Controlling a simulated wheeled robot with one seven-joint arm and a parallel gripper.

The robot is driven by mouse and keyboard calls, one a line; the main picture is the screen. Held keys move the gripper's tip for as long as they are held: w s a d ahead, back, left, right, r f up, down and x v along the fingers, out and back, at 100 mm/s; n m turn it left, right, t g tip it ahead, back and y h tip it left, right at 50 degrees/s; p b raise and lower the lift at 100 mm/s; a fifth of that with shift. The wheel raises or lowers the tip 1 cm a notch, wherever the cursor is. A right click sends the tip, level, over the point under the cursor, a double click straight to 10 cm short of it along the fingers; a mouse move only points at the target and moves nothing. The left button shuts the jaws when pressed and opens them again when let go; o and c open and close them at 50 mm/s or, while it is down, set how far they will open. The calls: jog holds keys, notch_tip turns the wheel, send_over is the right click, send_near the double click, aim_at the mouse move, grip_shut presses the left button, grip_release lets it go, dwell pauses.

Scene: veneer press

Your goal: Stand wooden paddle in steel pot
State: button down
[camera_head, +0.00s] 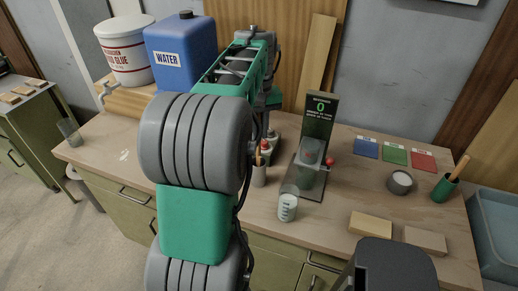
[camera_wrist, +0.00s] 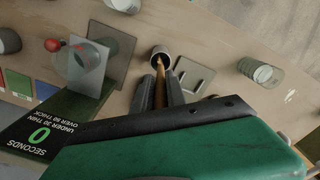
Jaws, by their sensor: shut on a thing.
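The wooden paddle (camera_wrist: 159,92) is between the two dark fingers of my gripper (camera_wrist: 161,88) in the wrist view, and the gripper is shut on it. The paddle's far end reaches the dark mouth of the steel pot (camera_wrist: 165,50). I cannot tell how deep the end sits inside. In the head view the steel pot (camera_head: 259,176) stands on the bench just right of my arm, with part of the paddle (camera_head: 265,146) showing above it. My arm hides most of the gripper there.
A timer stand (camera_head: 318,125) with a clear shield and red knob is close to the right of the pot. A glass beaker (camera_head: 287,208) stands in front. A green cup (camera_head: 444,188) and colour cards (camera_head: 395,155) lie farther right. A blue water jug (camera_head: 182,60) is behind.

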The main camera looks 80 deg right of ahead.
aim_at(259, 156)
notch_tip(259, 156, down, 7)
jog(key=shift+r+p, duration=0.15)
jog(key=shift+p, duration=0.25)
jog(key=c, duration=1.3)
grip_release()
jog(key=shift+c, duration=0.2)
